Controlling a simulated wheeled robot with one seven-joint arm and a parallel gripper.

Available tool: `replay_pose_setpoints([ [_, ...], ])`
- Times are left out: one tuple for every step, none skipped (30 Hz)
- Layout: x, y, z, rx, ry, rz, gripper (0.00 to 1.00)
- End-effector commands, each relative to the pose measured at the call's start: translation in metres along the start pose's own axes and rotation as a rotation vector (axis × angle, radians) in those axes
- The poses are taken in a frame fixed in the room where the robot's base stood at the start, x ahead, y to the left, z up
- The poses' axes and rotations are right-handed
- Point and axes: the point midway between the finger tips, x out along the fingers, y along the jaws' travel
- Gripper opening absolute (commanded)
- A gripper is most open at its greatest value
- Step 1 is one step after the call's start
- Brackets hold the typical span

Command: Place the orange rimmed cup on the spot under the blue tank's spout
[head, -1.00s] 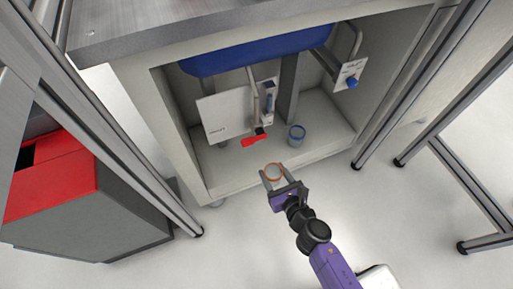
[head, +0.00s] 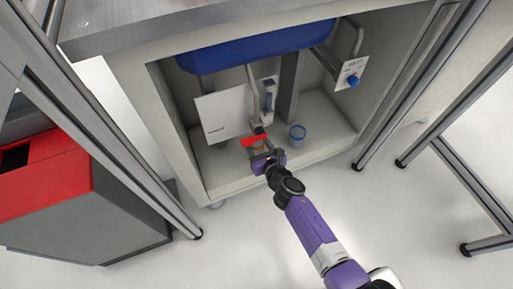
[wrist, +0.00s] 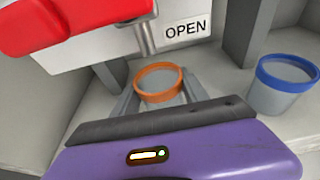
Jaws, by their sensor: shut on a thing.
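The orange rimmed cup (wrist: 158,82) is held between the fingers of my gripper (wrist: 158,95) in the wrist view. In the head view my gripper (head: 262,156) is inside the cabinet, and the cup (head: 257,149) is mostly hidden below the red handle. The blue tank (head: 255,50) hangs at the top of the cabinet. Its spout (head: 257,128) with the red handle (head: 254,140) is just above and beside the cup. The red handle also fills the upper left of the wrist view (wrist: 70,15). The spot under the spout is hidden.
A blue rimmed cup (head: 297,135) stands on the cabinet floor right of my gripper; it also shows in the wrist view (wrist: 284,86). A white panel (head: 222,115) stands behind the spout. A grey post (head: 287,88) rises behind the blue rimmed cup.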

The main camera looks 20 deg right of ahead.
Motion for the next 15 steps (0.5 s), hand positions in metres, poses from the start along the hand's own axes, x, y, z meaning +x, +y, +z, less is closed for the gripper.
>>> replay_pose_setpoints([
  [0.0037,0.0001,-0.012,0.0,0.0,0.0,0.12],
  [0.0044,0.0001,-0.0145,0.0,0.0,0.0,0.12],
  [0.0051,0.0001,-0.0166,0.0,-0.001,0.0,0.12],
  [0.0054,0.0001,-0.0173,0.0,-0.001,0.0,0.12],
  [0.0054,0.0001,-0.0174,0.0,-0.001,0.0,0.12],
  [0.0052,0.0,-0.0167,0.0,-0.001,0.0,0.12],
  [0.005,0.0,-0.016,0.0,-0.001,0.0,0.12],
  [0.0048,0.0,-0.0154,0.0,-0.001,0.0,0.12],
  [0.0046,0.0,-0.0151,0.0,-0.001,0.0,0.12],
  [0.0046,0.0,-0.0151,0.0,-0.001,0.0,0.12],
  [0.0046,0.0,-0.0151,0.0,-0.001,0.0,0.12],
  [0.0046,0.0,-0.0153,0.0,-0.001,0.0,0.12],
  [0.0048,0.0,-0.016,0.0,-0.001,0.0,0.12],
  [0.0051,0.0,-0.0171,0.0,-0.001,0.0,0.12],
  [0.0056,0.0,-0.0186,0.0,-0.001,0.0,0.12],
])
